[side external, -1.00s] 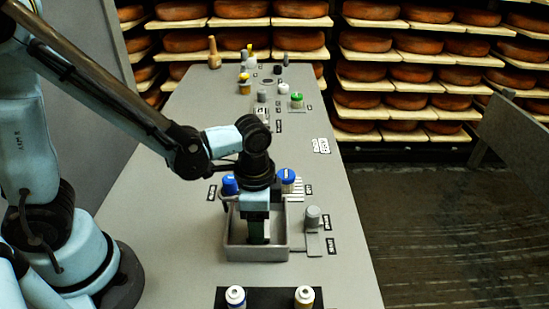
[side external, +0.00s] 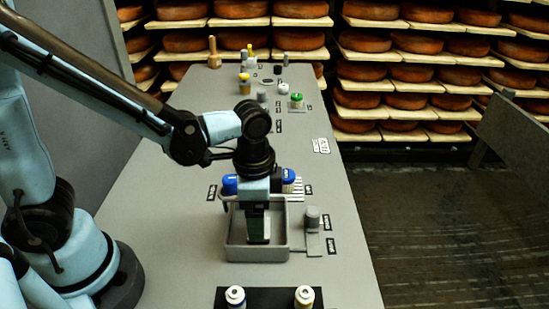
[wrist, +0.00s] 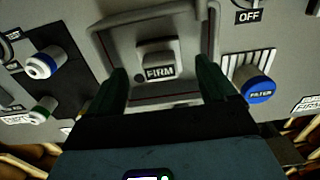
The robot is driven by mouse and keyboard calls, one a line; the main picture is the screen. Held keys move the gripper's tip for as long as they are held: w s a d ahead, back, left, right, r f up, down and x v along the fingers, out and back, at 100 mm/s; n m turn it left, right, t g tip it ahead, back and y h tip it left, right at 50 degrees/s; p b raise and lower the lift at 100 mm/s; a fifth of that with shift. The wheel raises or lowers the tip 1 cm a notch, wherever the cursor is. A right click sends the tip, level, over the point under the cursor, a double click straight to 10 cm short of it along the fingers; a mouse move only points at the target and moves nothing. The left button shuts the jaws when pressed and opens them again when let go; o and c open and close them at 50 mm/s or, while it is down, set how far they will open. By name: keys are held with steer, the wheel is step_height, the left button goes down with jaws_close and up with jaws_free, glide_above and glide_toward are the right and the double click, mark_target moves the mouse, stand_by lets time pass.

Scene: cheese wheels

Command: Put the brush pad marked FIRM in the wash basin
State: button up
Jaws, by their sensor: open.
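The brush pad marked FIRM (wrist: 160,72) is a grey block with a dark label, seen inside the wash basin in the wrist view. It appears to rest on the basin floor. The wash basin (side external: 230,246) is a grey, square, open-topped tray with raised walls; its rim also shows in the wrist view (wrist: 104,50). My gripper (side external: 258,238) points down into the basin in the side view. Its two dark green fingers (wrist: 161,88) are spread apart in the wrist view, with the pad between and beyond them. In the side view the fingers largely hide the pad.
Two blue-topped parts (side external: 229,185) stand behind the basin, one marked FILTER (wrist: 258,90). A grey knob (side external: 312,218) is at the basin's right. A black plate (side external: 270,297) with two white-topped knobs lies in front. Cheese shelves stand behind the bench.

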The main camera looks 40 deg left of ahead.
step_height(320, 180, up, 10)
steer(key=f, duration=0.1)
steer(key=a+n+t, duration=0.7)
steer(key=a+n, duration=0.2)
steer(key=a, duration=0.1)
steer(key=shift+a+r, duration=0.25)
steer(key=shift+a, duration=0.05)
